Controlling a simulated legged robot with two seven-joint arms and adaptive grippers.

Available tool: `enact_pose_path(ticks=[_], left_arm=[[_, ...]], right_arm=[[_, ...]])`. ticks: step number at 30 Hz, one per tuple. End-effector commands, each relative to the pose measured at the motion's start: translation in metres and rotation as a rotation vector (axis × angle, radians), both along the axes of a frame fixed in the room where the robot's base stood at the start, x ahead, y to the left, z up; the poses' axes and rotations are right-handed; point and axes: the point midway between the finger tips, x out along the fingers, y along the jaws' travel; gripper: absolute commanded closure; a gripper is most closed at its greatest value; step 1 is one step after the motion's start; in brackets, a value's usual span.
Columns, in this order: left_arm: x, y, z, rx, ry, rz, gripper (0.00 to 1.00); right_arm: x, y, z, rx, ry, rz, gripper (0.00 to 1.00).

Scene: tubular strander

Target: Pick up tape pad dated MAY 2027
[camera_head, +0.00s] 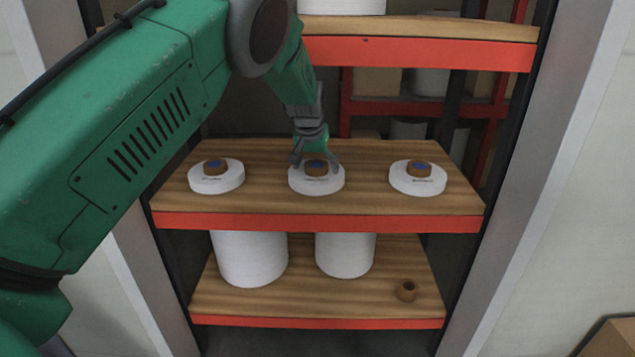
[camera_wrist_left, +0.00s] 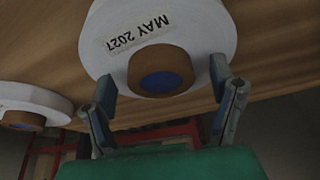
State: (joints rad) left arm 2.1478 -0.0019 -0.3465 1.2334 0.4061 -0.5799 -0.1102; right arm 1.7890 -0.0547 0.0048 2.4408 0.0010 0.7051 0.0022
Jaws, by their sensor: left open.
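The tape pad dated MAY 2027 (camera_wrist_left: 205,35) is a white disc with a brown, blue-centred core (camera_wrist_left: 160,72) on top. Its label (camera_wrist_left: 138,34) reads upside down in the left wrist view. In the head view this is the middle pad (camera_head: 317,183) on the wooden shelf. My left gripper (camera_head: 315,163) comes down from above at this pad, its fingers on either side of the core. In the left wrist view the open fingers (camera_wrist_left: 165,98) stand apart with the core between them. I cannot tell whether they touch it. My right gripper is not in view.
Similar pads stand left (camera_head: 216,180) and right (camera_head: 418,180) on the same shelf (camera_head: 380,203); their labels are too small to read. An upper shelf (camera_head: 430,52) is close above.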

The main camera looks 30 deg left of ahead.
Motion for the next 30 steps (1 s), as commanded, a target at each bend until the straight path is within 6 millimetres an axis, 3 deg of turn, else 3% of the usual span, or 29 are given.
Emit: enact_pose_path(ticks=[7, 8, 12, 13, 23, 30], left_arm=[[0.002, 0.001, -0.002, 0.001, -0.002, 0.0, 0.22], [0.002, 0.001, -0.002, 0.001, -0.002, 0.0, 0.29], [0.002, 0.001, -0.003, 0.0, -0.001, 0.0, 0.78], [0.002, 0.001, -0.003, 0.0, -0.001, 0.0, 0.85], [0.002, 0.0, -0.002, 0.0, -0.001, 0.0, 0.85], [0.002, 0.001, 0.021, 0.0, -0.002, 0.0, 0.85]], right_arm=[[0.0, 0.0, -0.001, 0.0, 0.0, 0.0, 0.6], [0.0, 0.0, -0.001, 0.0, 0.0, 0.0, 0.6], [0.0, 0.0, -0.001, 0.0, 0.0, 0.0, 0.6], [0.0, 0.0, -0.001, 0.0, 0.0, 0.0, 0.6], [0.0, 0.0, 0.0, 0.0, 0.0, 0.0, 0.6], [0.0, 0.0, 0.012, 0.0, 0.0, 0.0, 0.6]])
